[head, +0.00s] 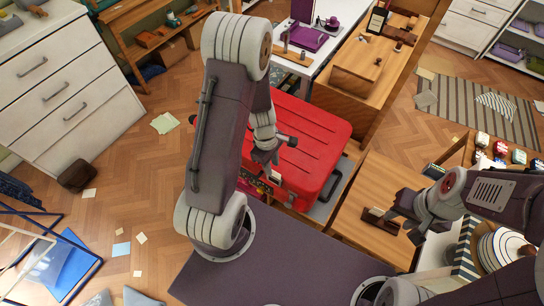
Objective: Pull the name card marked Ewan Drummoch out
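A red suitcase (312,140) lies in the middle of the head view, with its near end partly hidden behind my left arm. A small pale card-like piece (275,177) shows at that near end, just below my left gripper. Its print is too small to read, so I cannot tell whether it is the Ewan Drummoch card. My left gripper (266,158) points down at the suitcase's near edge; its fingertips are too small to tell a gap or any contact. My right gripper (400,226) is over the wooden surface right of the suitcase, with its fingers apart and nothing visible between them.
A small dark brown item (376,214) lies on the wooden top (365,190) beside my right gripper. A white table (322,58) with purple things and a wooden desk (385,75) stand behind the suitcase. A white drawer chest (60,90) is at left. Papers lie on the open floor.

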